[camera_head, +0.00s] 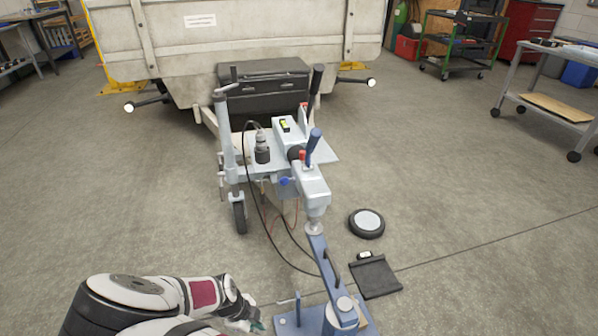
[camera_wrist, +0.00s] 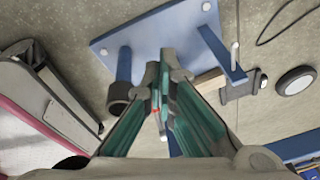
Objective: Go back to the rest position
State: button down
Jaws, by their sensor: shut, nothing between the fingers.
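My gripper (camera_head: 254,320) is low in the head view, just left of the blue stand's base plate (camera_head: 288,326), and partly cut by the lower edge. In the wrist view its green-lined fingers (camera_wrist: 163,85) meet at the tips with nothing held between them. The blue base plate (camera_wrist: 110,40) with its posts lies beyond the fingertips there. My white and black arm reaches in from the lower left of the head view. I cannot tell whether the fingers touch the stand.
A trailer (camera_head: 240,45) stands at the back, its drawbar and coupling (camera_head: 312,188) reaching toward the blue stand. A round black-rimmed disc (camera_head: 367,223) and a black mat (camera_head: 376,277) lie right of it. Carts (camera_head: 548,98) stand far right. The left floor is open.

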jog(key=w+a+r+m+t+y, duration=0.1)
jog(key=w+r+m+t+y, duration=0.1)
jog(key=w+r+m, duration=0.55)
jog(key=w+a+r+m+t+y, duration=0.15)
jog(key=w+r+m, duration=0.5)
jog(key=r, duration=0.65)
jog(key=w+d+r+m+t+h, duration=0.2)
jog(key=d+r+m, duration=0.5)
jog(key=d+r, duration=0.4)
jog(key=w+d+r+m+t+h, duration=0.1)
jog(key=w+d+r+m, duration=0.2)
jog(key=d+r+m, duration=0.65)
jog(key=s+d+r+m+g+h, duration=0.1)
jog(key=s+d+r+m+g, duration=0.1)
jog(key=s+d+r+m, duration=0.55)
jog(key=s+d+r+m+g+h, duration=0.15)
jog(key=s+d+r+m, duration=0.25)
jog(key=s+d, duration=0.65)
jog(key=s+a+m+g+y, duration=0.2)
jog(key=s+m, duration=0.3)
jog(key=s, duration=0.7)
jog(key=s+a+m+g+y, duration=0.25)
jog(key=s+m, duration=0.25)
jog(key=s, duration=0.8)
notch_tip(320, 180, up, 28)
jog(key=t+p, duration=0.4)
jog(key=p, duration=2.2)
jog(key=shift+s+d+t, duration=0.15)
jog(key=shift+t, duration=0.2)
